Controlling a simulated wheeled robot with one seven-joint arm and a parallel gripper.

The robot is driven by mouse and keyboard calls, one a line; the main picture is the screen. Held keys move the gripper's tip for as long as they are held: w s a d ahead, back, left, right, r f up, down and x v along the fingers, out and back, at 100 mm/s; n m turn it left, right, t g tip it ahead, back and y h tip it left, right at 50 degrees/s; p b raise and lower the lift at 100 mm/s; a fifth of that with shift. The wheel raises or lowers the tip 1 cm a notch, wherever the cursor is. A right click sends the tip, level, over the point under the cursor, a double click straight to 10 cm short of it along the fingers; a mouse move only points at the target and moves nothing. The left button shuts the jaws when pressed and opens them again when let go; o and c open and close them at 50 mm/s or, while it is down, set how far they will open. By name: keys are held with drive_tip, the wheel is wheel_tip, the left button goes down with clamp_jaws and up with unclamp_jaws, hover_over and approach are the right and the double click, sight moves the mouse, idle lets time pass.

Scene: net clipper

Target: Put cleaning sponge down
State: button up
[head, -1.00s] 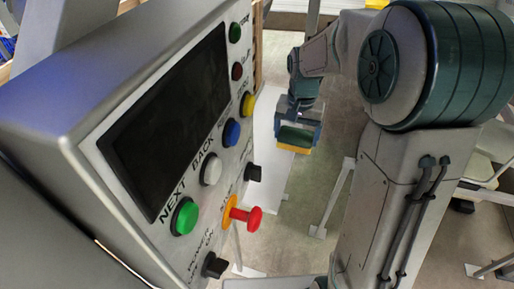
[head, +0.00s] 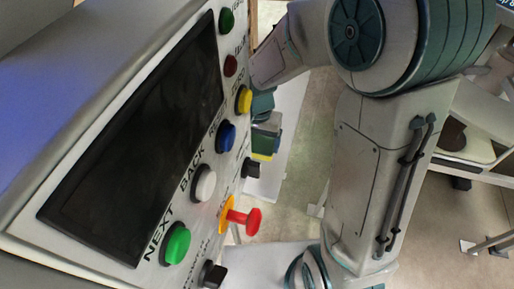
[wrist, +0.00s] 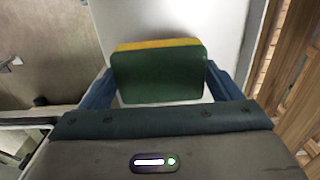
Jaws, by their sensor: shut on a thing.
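The cleaning sponge (wrist: 158,75) is a block with a dark green face and a yellow layer along its far edge. In the wrist view it sits between the two blue fingers of my gripper (wrist: 160,88), which is shut on it. In the head view the sponge (head: 265,144) shows small, just right of the control panel, and my gripper (head: 266,125) is partly hidden behind the panel's edge. A white surface (wrist: 215,30) lies beyond and below the sponge in the wrist view. I cannot tell how high the sponge is above it.
A grey control panel (head: 75,120) with a dark screen, coloured buttons and a red knob (head: 247,220) fills the left of the head view, close to my arm. Wooden slats (wrist: 293,60) stand right of the white surface in the wrist view. Grey floor (wrist: 45,50) lies left.

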sight(258, 143)
drive_tip(key=shift+f, duration=2)
drive_tip(key=shift+f, duration=0.2)
drive_tip(key=o, duration=0.9)
drive_tip(key=shift+r, duration=0.1)
